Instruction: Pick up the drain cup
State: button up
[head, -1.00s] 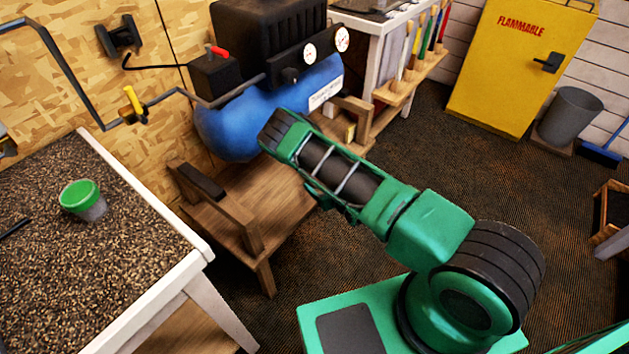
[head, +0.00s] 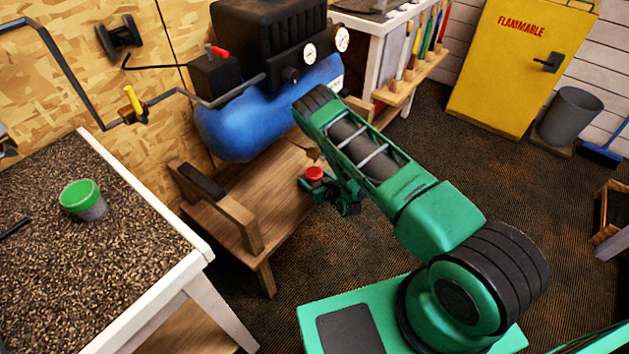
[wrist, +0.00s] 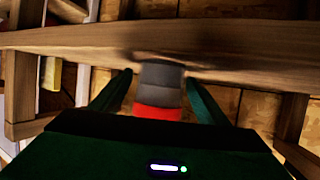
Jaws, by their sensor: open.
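I take the drain cup to be the small grey cup with a red end. In the head view its red top (head: 315,173) shows by the front edge of the wooden stand, below the compressor. In the wrist view the cup (wrist: 160,90) lies between the two fingers of my gripper (wrist: 158,79). The fingers are apart, one on each side of it, and I cannot tell whether they touch it. In the head view my gripper (head: 326,188) is partly hidden by my forearm. What the cup rests on is hidden.
A green-topped cup (head: 82,199) stands on the gravel-covered white table at left. The dark floor (head: 420,150) is clear toward the yellow cabinet (head: 515,65).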

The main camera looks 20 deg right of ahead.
jog(key=shift+c, duration=0.6)
jog(key=c, duration=1.1)
